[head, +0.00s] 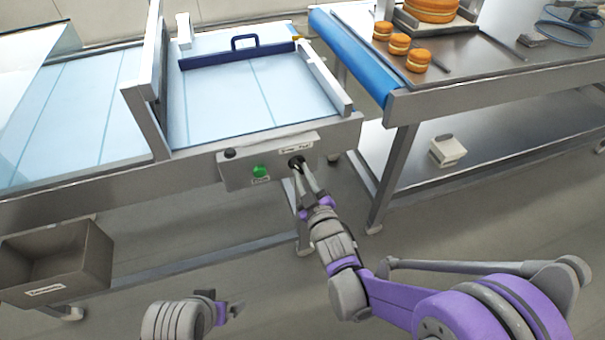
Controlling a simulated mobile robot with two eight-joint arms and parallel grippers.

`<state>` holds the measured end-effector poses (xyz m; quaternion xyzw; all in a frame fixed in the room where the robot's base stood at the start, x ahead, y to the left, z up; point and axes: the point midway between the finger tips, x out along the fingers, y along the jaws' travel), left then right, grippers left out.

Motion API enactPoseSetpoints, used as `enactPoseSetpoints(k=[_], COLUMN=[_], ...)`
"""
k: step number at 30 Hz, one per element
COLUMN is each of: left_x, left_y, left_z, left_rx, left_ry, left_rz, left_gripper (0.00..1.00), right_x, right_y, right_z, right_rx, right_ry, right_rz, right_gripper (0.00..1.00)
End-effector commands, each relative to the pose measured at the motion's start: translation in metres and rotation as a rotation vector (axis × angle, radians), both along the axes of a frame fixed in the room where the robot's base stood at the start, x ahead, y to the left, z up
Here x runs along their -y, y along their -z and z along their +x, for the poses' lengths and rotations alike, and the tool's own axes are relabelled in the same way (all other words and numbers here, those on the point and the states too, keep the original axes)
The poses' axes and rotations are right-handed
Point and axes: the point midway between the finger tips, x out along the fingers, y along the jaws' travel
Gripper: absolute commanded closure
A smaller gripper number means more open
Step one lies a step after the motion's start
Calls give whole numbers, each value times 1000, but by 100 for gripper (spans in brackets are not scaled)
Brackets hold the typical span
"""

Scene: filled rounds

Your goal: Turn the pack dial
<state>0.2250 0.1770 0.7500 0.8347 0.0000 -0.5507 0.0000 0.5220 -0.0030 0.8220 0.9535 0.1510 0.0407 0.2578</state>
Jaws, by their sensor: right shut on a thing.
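The pack dial (295,162) is a small black knob on the right part of a grey control box at the front of the machine. A white label sits just above it. My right gripper (299,168) is shut on the dial, its fingers reaching up from below and partly hiding it. The dial's exact angle is too small to tell. My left gripper (232,311) is low at the bottom of the view, away from the box and apart from everything. Its fingers are small and dark, so its opening is unclear.
The control box (240,170) also carries a green button (260,171) and a black knob (230,153). A blue-handled frame (240,54) lies on the white bed above. A steel table (470,85) with orange filled rounds (419,60) stands right. A grey bin (55,265) hangs left.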

Motion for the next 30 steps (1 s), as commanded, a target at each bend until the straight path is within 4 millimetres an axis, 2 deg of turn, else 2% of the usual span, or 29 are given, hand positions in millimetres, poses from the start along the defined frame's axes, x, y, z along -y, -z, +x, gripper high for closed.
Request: enactPoseSetpoints(k=[13,14,18,19,30], left_x=[0,0,0,0,0], left_y=[0,0,0,0,0], left_z=[0,0,0,0,0], left_rx=[0,0,0,0,0], left_ry=[0,0,0,0,0], left_rz=[0,0,0,0,0], left_gripper=[0,0,0,0,0], right_x=[0,0,0,0,2], right_y=[0,0,0,0,0], right_z=[0,0,0,0,-6], right_rx=[4,4,4,4,3], right_ry=[0,0,0,0,0], right_rz=[-12,-12,-11,-11,-10], right_gripper=[100,78,53,50,50])
